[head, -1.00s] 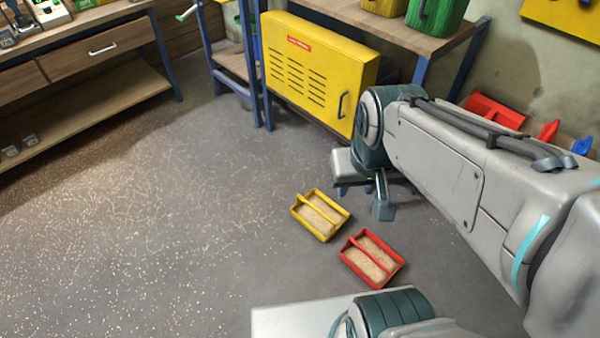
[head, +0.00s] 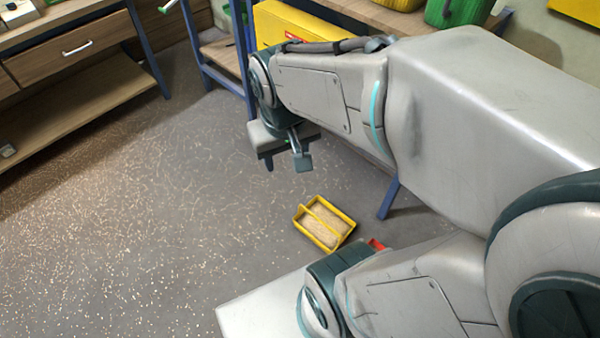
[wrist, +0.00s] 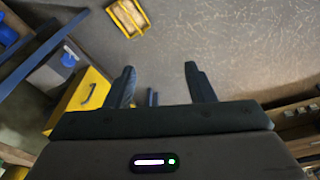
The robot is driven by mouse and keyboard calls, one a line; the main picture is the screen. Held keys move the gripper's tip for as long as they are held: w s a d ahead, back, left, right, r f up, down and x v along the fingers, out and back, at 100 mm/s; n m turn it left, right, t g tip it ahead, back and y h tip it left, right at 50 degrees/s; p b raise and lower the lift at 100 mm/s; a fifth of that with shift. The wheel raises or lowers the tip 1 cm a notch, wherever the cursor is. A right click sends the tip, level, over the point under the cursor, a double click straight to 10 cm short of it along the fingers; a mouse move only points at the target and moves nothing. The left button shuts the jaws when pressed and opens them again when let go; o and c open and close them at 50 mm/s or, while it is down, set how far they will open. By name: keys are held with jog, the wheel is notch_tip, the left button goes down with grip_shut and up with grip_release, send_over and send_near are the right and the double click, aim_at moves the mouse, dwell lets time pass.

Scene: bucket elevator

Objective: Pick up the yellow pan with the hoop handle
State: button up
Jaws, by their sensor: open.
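The yellow pan (head: 340,216) is a small open box on the floor with a bar-like handle running across its middle and a grainy tan fill. In the head view it lies below and to the right of my gripper (head: 283,163). In the wrist view the pan (wrist: 128,17) is at the top edge, beyond the fingers. My gripper (wrist: 160,82) is open and empty, with both dark fingers apart. It is above the floor and clear of the pan. A red pan (head: 377,244) is mostly hidden behind my arm.
A yellow cabinet (head: 283,24) stands under a bench, and it shows at the left of the wrist view (wrist: 86,97). A wooden workbench (head: 95,92) is at the far left. A blue table leg (head: 389,199) stands near the pan. The floor left of the pan is clear.

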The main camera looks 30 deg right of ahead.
aim_at(321, 223)
jog(key=w+d+f+g+h+b, duration=0.25)
jog(key=w+f+b, duration=0.3)
jog(key=f, duration=0.85)
jog(key=w+d+f+m+g+h+b, duration=0.15)
jog(key=w+f+h+b, duration=0.35)
jog(key=f, duration=1)
jog(key=w+d+f+g+h+b, duration=0.25)
jog(key=w+f+b, duration=0.35)
jog(key=f, duration=0.8)
jog(key=s+d+f+n+t+h+b, duration=0.1)
jog(key=d+f+n+t+h+b, duration=0.4)
jog(key=f, duration=1.6)
jog(key=s+f+n+t+h+b, duration=0.15)
jog(key=f+t+b, duration=0.65)
jog(key=f, duration=1.3)
jog(key=shift+g+y, duration=0.25)
jog(key=shift+g, duration=0.5)
jog(key=b+x, duration=0.3)
jog(key=x, duration=0.3)
jog(key=b+x, duration=0.3)
jog(key=x, duration=0.4)
jog(key=shift+w+d, duration=0.15)
jog(key=shift+w, duration=0.15)
grip_shut()
